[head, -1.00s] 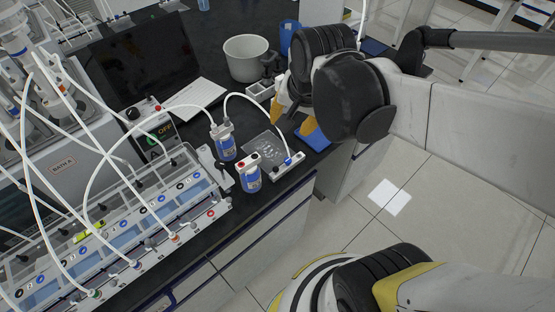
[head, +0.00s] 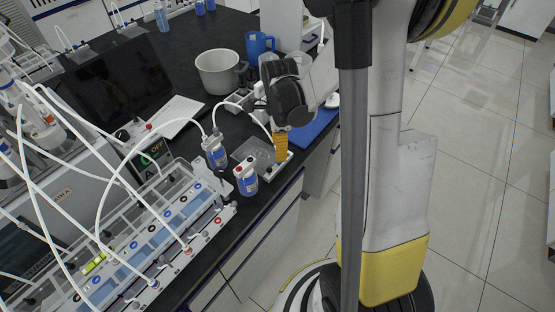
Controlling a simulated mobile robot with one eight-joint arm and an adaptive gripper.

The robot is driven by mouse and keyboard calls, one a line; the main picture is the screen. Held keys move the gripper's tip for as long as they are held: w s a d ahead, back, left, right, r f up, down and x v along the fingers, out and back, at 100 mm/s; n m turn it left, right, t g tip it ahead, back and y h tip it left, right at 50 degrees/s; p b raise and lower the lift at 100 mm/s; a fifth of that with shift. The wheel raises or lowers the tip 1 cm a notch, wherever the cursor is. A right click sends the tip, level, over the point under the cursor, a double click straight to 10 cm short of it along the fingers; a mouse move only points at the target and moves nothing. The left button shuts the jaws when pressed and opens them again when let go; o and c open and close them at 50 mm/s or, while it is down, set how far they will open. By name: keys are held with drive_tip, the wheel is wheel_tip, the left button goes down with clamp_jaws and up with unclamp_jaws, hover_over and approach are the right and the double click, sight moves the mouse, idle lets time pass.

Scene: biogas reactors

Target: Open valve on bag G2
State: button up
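My gripper (head: 281,148) hangs over the bench edge with its orange-yellow fingers pointing down. I see the fingers nearly edge-on, so their gap is hidden. Below and left of them lies a clear, flat bag-like piece (head: 252,150) with a white strip (head: 283,166) along its near side. The fingers overlap the strip's far end in the picture; I cannot tell whether they touch it. A white tube runs to this area. I cannot read a G2 label, and the valve is too small or hidden to make out.
Two blue-labelled bottles, one (head: 215,153) behind the other (head: 246,177), stand left of the gripper. The reactor rack (head: 150,235) with white tubes fills the lower left. Floor is open at right.

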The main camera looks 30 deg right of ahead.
wheel_tip(320, 180, down, 5)
drive_tip(key=shift+r+b, duration=0.1)
drive_tip(key=shift+b, duration=0.5)
drive_tip(key=shift+c, duration=0.5)
clamp_jaws()
